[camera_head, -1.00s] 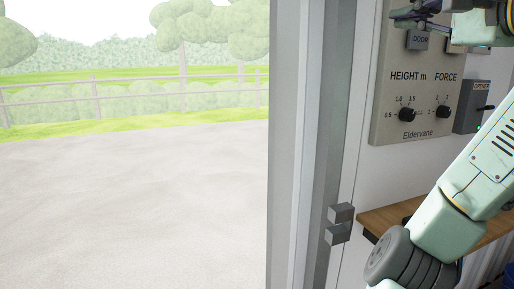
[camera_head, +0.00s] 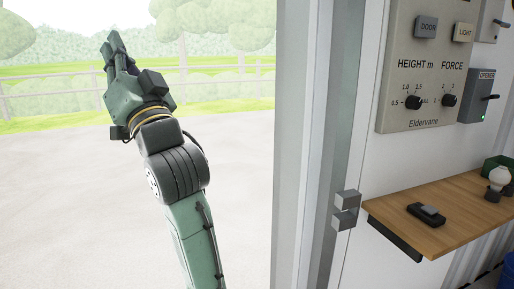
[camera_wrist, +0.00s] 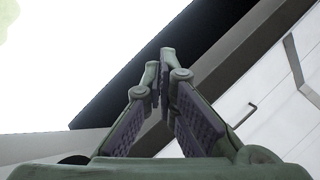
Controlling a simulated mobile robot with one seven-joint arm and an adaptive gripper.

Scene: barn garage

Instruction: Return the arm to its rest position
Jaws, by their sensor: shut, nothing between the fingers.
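My gripper (camera_head: 113,45) is raised in the left part of the head view, in front of the open doorway and pointing upward. Its fingers are together and hold nothing. In the wrist view the two fingers (camera_wrist: 162,75) meet near the middle, with nothing between them. A dark overhead edge and pale sky lie behind them. My gripper is well to the left of the wall panel and touches nothing that I can see.
The grey door frame (camera_head: 310,130) stands right of my arm. Beyond it are a control panel (camera_head: 428,110), an opener box (camera_head: 478,98) and a wooden shelf (camera_head: 455,205) bearing a small black device (camera_head: 426,215) and a white bulb (camera_head: 499,177). Open paving (camera_head: 70,210) lies left.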

